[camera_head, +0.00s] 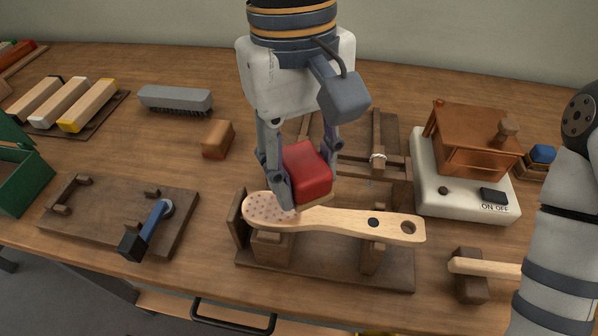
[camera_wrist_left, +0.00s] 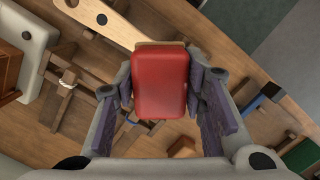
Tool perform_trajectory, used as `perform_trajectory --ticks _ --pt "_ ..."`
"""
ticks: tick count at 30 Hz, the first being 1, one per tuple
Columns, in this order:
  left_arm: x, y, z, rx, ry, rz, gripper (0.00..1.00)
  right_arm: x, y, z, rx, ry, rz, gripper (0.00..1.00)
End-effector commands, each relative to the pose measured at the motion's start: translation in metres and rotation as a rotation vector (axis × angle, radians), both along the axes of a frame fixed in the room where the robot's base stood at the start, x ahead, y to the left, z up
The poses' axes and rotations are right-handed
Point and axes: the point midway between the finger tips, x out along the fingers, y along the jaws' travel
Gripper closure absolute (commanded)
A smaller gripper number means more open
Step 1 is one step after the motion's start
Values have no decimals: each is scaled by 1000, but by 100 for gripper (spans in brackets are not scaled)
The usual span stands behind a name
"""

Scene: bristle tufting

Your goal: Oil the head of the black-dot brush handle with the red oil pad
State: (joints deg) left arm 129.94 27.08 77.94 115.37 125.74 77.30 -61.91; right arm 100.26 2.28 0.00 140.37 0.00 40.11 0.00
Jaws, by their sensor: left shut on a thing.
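The black-dot brush handle (camera_head: 340,221) lies across a wooden holder (camera_head: 330,272), its hole-dotted head at the left and its black dot near the right end. It also shows at the top of the left wrist view (camera_wrist_left: 118,24). My left gripper (camera_head: 305,180) is shut on the red oil pad (camera_head: 307,168), which fills the middle of the left wrist view (camera_wrist_left: 160,83). The pad is at the right part of the brush head, low over it; I cannot tell whether they touch. My right arm shows at the right edge, but its gripper is out of view.
A clamp board with a blue lever (camera_head: 150,225) stands at the left. A grey brush (camera_head: 175,98) and a brown block (camera_head: 218,138) lie behind. A white on/off unit (camera_head: 465,195) stands at the right, with a wooden handle (camera_head: 485,268) in front.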

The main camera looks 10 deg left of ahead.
Motion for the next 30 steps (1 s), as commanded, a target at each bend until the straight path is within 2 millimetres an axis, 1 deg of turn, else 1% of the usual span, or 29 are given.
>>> perform_trajectory --ticks 6,9,30 --pt "-3 -4 19 0 -3 8 93 0 0 0 0 0 0 34" --pt "-4 -5 24 1 0 11 93 0 0 0 0 0 0 34" --pt "-5 -5 24 1 0 11 93 0 0 0 0 0 0 34"
